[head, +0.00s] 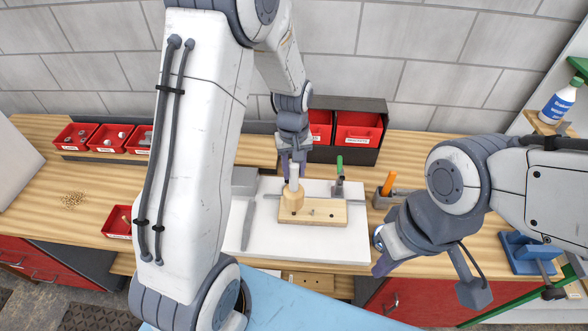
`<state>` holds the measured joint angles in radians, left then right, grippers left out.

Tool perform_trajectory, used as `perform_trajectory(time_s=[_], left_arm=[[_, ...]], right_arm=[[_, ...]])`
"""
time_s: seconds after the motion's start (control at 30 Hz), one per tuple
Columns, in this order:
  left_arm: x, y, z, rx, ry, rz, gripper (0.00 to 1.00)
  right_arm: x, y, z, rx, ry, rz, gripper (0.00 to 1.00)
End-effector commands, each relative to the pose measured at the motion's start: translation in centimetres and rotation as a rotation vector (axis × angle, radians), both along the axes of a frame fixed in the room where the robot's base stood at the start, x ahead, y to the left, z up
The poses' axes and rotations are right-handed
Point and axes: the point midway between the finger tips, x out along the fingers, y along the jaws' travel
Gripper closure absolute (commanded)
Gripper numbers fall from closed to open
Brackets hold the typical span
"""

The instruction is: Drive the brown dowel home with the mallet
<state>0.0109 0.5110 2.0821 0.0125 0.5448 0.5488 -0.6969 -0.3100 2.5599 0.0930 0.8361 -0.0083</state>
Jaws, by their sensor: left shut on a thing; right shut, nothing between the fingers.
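My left gripper (293,163) is shut on the pale handle of the mallet. The mallet's light wooden head (292,198) hangs over the left part of a wooden board (327,216). I cannot tell whether the head touches the board or something on it. Small dark marks or pegs show on the board's middle, too small to tell apart. I cannot make out the brown dowel; the mallet head may hide it. My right gripper (380,265) is shut and empty near the bench's front edge, to the right of the board.
The board lies on a white mat (347,249). A green-handled tool (339,165) stands behind it, and an orange-handled tool (389,183) sits in a grey holder (384,198) to the right. Red bins (360,130) stand behind. A blue object (524,248) is at far right.

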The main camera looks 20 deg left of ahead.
Motion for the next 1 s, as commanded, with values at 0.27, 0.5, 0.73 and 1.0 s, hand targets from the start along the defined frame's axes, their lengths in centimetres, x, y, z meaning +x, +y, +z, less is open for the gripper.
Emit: perform_trajectory(time_s=[0.27,0.5,0.73,1.0], left_arm=[[0.1,0.0,1.0,0.0,-0.002,0.0,1.0],[0.1,0.0,3.9,0.0,-0.004,0.0,1.0],[0.1,0.0,5.2,0.0,-0.002,0.0,1.0],[0.1,0.0,5.0,0.0,-0.002,0.0,1.0]], right_arm=[[0.0,0.0,0.8,0.0,0.0,0.0,1.0],[0.0,0.0,3.3,0.0,0.0,0.0,1.0],[0.0,0.0,4.3,0.0,0.0,0.0,1.0],[0.0,0.0,4.1,0.0,0.0,0.0,1.0]])
